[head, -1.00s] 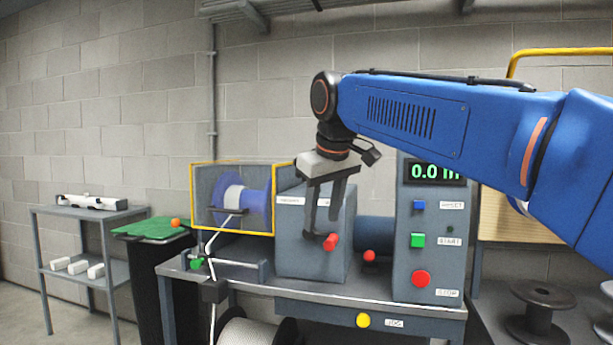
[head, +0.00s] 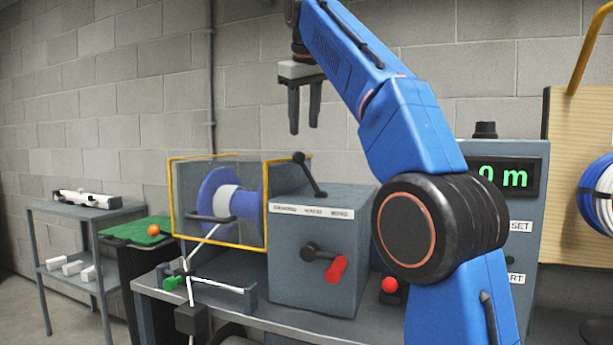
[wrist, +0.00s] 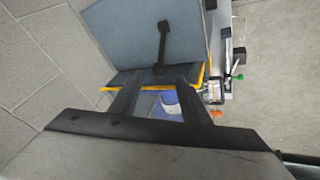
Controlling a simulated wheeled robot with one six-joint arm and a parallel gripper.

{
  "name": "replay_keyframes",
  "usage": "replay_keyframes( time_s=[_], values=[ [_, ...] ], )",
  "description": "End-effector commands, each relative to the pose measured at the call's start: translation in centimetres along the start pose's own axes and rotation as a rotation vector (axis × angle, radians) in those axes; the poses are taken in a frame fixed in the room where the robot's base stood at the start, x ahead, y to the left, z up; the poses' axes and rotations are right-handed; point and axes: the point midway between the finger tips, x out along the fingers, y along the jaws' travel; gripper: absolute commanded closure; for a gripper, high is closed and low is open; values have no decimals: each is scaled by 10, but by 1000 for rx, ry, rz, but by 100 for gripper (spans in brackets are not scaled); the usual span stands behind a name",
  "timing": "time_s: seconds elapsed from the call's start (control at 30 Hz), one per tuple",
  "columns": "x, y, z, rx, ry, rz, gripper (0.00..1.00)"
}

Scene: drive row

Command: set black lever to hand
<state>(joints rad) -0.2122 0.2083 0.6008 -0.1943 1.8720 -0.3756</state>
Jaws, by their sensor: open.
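The black lever (head: 311,178) is a thin rod with a ball knob, set on top of a grey box (head: 318,260). It leans to the left in the head view, with its knob up. A white label strip with three small words runs along the box front below it; the words are too small to read surely. The lever also shows in the wrist view (wrist: 163,42), its knob near the fingertips. My gripper (head: 304,130) is open and empty, fingers pointing down, above the knob in the head view and apart from it. Its fingers also show in the wrist view (wrist: 157,95).
A red-handled crank (head: 336,269) sticks out of the box front. A yellow-framed guard (head: 170,205) with a blue spool (head: 216,196) stands to the left. A red knob (head: 389,285) and a control panel with a green display (head: 508,178) are to the right, partly behind my arm.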

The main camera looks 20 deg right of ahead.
Motion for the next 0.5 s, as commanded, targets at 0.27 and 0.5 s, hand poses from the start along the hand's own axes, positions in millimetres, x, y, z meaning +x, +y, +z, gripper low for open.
replay_keyframes(
  time_s=[0.27, 0.5],
  values=[
    [21, 0, 0, -1, -3, 0, 58],
    [57, 0, 1, -1, -3, -1, 58]
  ],
)
